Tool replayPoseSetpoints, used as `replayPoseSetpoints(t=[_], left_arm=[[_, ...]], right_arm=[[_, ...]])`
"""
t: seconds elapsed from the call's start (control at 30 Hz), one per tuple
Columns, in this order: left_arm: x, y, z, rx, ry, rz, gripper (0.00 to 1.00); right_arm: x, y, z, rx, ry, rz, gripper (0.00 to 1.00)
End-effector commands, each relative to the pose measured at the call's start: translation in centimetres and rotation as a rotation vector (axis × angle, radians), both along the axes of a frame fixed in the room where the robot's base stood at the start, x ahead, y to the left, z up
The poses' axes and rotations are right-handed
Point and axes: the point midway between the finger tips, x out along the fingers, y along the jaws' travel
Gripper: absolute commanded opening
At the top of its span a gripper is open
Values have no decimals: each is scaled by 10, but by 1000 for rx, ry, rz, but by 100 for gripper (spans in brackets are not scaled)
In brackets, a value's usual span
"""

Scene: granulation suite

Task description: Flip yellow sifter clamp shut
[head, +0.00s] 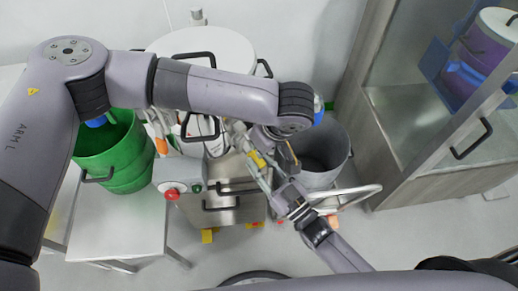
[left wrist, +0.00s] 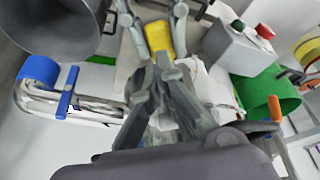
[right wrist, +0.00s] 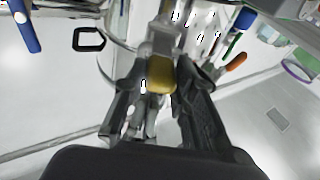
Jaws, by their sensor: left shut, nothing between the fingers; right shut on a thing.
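The yellow clamp handle (head: 258,160) is at the middle of the head view, beside the sifter with the white lid (head: 205,42). It also shows in the left wrist view (left wrist: 180,38) and the right wrist view (right wrist: 161,75). My right gripper (right wrist: 155,90) is shut on the yellow clamp, with a finger on each side of it. My left gripper (left wrist: 165,68) is shut and empty, its tips just short of the yellow part. In the head view my left arm hides part of the sifter, and the gripper tips overlap closely.
A green bin (head: 112,160) stands left, over a steel table (head: 120,225). A control box (head: 182,174) with a red button is at the sifter's front left. A grey bin (head: 322,150) stands close on the right. A glass-fronted cabinet (head: 430,165) fills the far right.

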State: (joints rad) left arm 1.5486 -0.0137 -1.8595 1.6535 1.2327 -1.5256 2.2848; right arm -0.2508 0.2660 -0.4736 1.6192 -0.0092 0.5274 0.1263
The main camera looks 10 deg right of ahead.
Motion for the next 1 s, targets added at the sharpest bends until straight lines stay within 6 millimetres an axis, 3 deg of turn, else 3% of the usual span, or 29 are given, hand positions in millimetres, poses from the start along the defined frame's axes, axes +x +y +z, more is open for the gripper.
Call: replayPoseSetpoints(t=[0.23,1.0], left_arm=[[4,2,-24,-1,0,0,0],[4,3,-40,-1,2,1,0]], right_arm=[[0,0,0,-1,-1,0,0],[0,0,1,1,-3,1,0]])
